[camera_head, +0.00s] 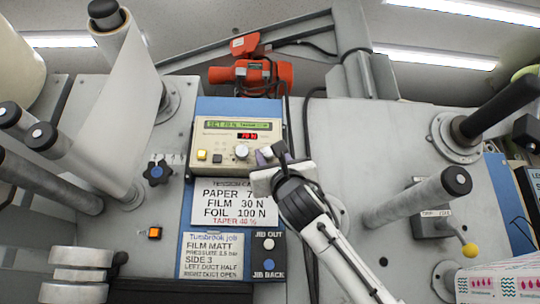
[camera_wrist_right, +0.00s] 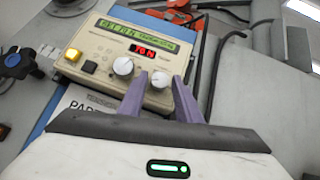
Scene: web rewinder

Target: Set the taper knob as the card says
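The beige control box (camera_head: 210,166) has a green display reading about "SET 70 N" and a red "70 N" readout (camera_head: 247,135). A large white knob (camera_head: 241,151) shows clear of my gripper, also in the wrist view (camera_wrist_right: 123,66). A second white knob (camera_wrist_right: 160,79) sits to its right; its label is not readable. My right gripper (camera_head: 266,154) is at the box's lower right. In the wrist view its purple fingers (camera_wrist_right: 159,84) stand apart on either side of the second knob; contact cannot be told. The card (camera_head: 232,204) reads "TAPER 40 %" in red. My left gripper is out of view.
A lit yellow button (camera_head: 202,155) and a dark button (camera_head: 217,158) sit left of the knobs. A job sheet (camera_head: 212,256) and jib buttons (camera_head: 268,254) are below the card. A blue star handwheel (camera_head: 157,172) and rollers (camera_head: 420,199) flank the panel.

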